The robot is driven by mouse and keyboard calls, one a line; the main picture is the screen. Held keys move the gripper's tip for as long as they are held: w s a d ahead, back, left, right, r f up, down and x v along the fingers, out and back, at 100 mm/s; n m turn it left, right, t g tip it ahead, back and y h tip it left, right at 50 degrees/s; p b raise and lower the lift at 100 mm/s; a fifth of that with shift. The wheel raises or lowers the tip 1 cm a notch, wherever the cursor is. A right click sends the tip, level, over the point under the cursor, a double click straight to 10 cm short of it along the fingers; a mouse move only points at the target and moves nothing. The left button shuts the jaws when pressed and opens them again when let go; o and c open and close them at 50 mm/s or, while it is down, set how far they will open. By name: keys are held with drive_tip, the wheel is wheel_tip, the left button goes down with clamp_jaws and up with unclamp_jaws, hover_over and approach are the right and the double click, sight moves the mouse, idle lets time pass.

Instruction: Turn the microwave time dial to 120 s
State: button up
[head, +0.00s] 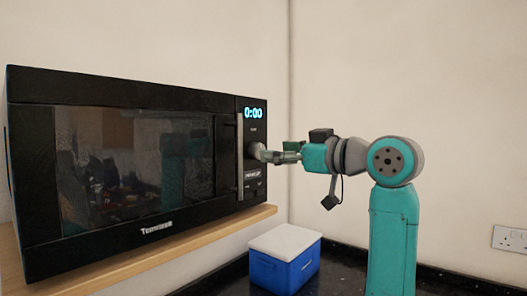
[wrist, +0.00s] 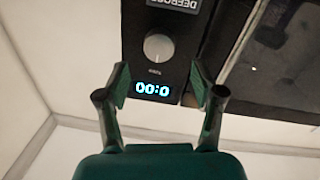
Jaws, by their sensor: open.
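The black microwave (head: 130,90) stands at the left with its door shut. Its blue display (head: 253,113) reads 0:00; it also shows upside down in the wrist view (wrist: 151,89). The round grey time dial (wrist: 158,47) sits on the control panel, and in the head view (head: 252,150) my fingers partly cover it. My gripper (head: 270,153) is in front of the panel at about dial height. In the wrist view my gripper (wrist: 160,82) is open and empty, with the dial beyond the gap between the fingertips. I cannot tell whether a finger touches the dial.
The microwave sits on a wooden shelf (head: 160,247). A vertical door handle (head: 240,160) runs close beside the dial. A blue box with a white lid (head: 285,262) stands on the dark counter below. A wall socket (head: 511,239) is at the far right.

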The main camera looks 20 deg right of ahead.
sight(257, 151)
drive_tip(key=shift+x, duration=2.55)
drive_tip(key=c, duration=1.1)
